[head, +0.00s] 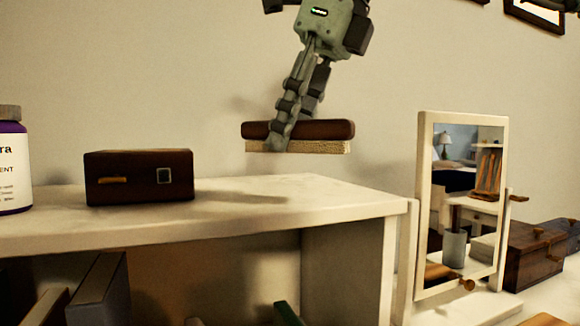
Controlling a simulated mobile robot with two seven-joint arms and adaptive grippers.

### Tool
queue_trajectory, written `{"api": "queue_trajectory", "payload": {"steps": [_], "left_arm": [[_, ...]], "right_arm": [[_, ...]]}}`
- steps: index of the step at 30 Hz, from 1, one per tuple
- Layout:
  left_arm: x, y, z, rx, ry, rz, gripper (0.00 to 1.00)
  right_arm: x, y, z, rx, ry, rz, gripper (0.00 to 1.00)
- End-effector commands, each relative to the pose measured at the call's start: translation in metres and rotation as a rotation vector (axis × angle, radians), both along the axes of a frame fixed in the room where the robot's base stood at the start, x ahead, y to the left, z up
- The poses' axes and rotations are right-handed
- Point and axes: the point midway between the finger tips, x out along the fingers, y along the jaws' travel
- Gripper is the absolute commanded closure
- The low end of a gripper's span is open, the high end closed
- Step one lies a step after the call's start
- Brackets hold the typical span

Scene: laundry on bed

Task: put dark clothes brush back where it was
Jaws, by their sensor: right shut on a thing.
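The dark clothes brush (325,130) has a dark brown wooden back and pale bristles facing down. My right gripper (283,138) reaches down from the top of the head view and is shut on the brush near its left half. The brush is level and hangs in the air above the white shelf top (300,198), apart from it, with a soft shadow on the surface below. The far finger is partly hidden behind the brush.
A dark brown box (138,177) stands on the shelf top, left of the brush. A purple-and-white bottle (14,165) is at the left edge. The shelf top's right part is clear. A framed mirror (422,200) and a wooden box (530,255) stand lower right.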

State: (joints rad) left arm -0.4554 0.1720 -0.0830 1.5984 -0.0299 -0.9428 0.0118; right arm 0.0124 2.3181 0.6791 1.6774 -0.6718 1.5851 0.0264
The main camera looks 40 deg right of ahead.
Motion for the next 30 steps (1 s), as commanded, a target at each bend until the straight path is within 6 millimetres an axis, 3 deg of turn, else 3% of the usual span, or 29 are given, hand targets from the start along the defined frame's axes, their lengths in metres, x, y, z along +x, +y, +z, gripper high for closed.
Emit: {"api": "queue_trajectory", "payload": {"steps": [6, 15, 30], "left_arm": [[-0.002, 0.002, -0.008, 0.005, 0.003, -0.008, 1.0], [0.007, 0.005, -0.005, 0.01, -0.011, -0.011, 1.0], [-0.002, 0.005, -0.01, 0.011, 0.009, -0.011, 1.0]], "right_arm": [[0.019, -0.01, -0.013, 0.002, -0.001, 0.0, 0.92], [0.019, -0.011, -0.05, 0.001, 0.0, 0.003, 0.92], [0.019, -0.011, -0.056, 0.0, -0.002, 0.0, 0.92]]}}
